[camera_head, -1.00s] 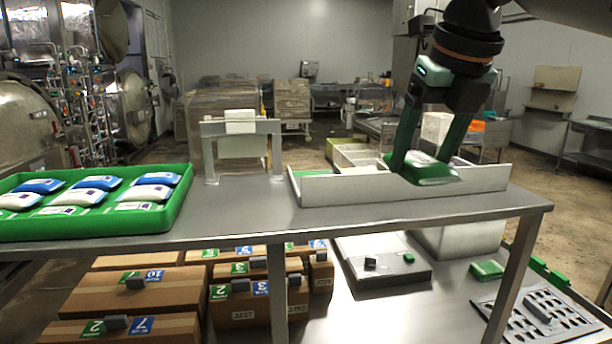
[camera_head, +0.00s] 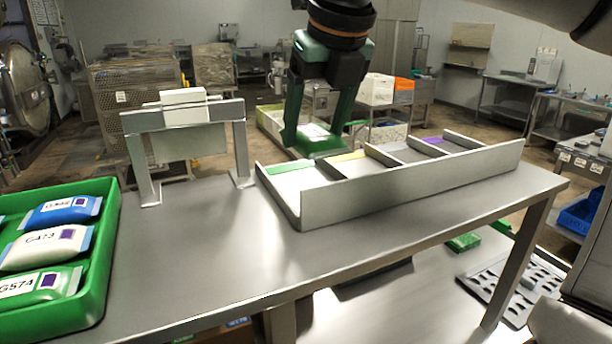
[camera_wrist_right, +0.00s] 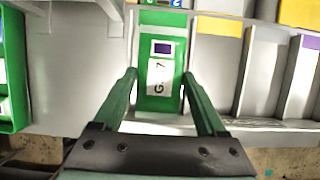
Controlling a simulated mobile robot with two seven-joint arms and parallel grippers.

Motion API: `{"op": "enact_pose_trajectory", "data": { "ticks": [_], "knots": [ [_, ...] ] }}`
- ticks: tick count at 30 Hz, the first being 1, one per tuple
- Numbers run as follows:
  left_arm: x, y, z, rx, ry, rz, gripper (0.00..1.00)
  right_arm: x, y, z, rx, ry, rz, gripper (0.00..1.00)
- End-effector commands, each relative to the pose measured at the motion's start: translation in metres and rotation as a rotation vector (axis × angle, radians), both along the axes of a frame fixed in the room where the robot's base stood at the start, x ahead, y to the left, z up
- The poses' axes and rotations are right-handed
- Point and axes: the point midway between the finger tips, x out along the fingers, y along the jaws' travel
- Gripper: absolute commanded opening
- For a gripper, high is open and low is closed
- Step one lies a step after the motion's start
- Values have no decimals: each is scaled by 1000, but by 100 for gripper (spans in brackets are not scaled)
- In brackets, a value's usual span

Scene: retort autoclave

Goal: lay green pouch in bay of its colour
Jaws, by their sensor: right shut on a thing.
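My right gripper (camera_head: 320,148) is shut on a green pouch (camera_head: 322,138) with a white label, held above the left part of a divided grey rack (camera_head: 400,182). In the right wrist view the pouch (camera_wrist_right: 160,97) lies between the two fingers (camera_wrist_right: 160,75), its label facing the camera. The rack's bays carry colour strips: green (camera_head: 290,166) at the left end, then yellow (camera_head: 350,156), and purple (camera_head: 434,140) farther right. My left gripper is not in view.
A green tray (camera_head: 103,250) at the left holds blue, white and green pouches. A grey stand (camera_head: 185,115) with a white sign is left of the rack.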

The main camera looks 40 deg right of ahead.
Motion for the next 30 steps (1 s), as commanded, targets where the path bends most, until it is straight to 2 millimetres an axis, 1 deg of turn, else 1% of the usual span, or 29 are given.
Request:
{"op": "enact_pose_trajectory", "data": {
  "ticks": [1, 3, 7, 12, 15, 23, 27, 28, 30],
  "knots": [
    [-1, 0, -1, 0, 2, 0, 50, 0, 0, -10, 2, 1, 2, 15],
    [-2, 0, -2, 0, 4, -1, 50, 0, 0, -19, 1, 0, 2, 15],
    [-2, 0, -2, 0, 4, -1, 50, 0, 0, -31, 1, 1, -1, 15],
    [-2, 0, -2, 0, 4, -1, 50, 0, 0, -56, 1, 1, 1, 15],
    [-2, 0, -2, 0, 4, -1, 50, 0, 0, -66, 1, 1, 0, 15],
    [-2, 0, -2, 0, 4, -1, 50, 0, 0, -68, 0, -2, -1, 15],
    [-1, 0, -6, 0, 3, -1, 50, 0, 0, -72, 0, -2, -1, 15],
    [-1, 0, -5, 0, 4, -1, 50, 0, 0, -71, 0, -1, -1, 77],
    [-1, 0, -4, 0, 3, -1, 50, 0, 0, -70, 0, -1, -1, 85]
  ]
}}
